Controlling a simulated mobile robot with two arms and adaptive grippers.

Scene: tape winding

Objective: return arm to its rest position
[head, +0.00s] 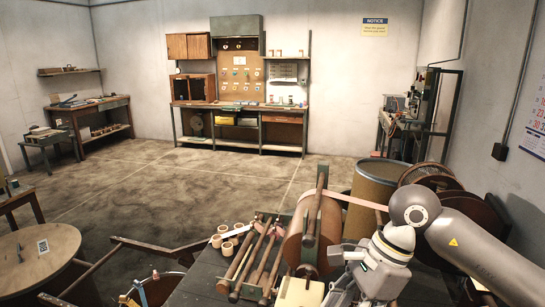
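My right arm comes in from the right and bends down over the winding machine. My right gripper (338,290) is at the bottom of the view, close to the right side of the brown winding drum (311,232). Its fingertips are not clear, so I cannot tell if it is open or shut, or if it touches the machine. A pink tape strip (355,201) runs from the top of the drum towards my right arm, where its far end is hidden. My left gripper is not in view.
Rollers (262,255) and several small tan rolls (228,235) lie left of the drum on a dark table (200,278). A brown barrel (378,182) stands behind my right arm. A round wooden table (35,262) is at left. The middle floor is clear.

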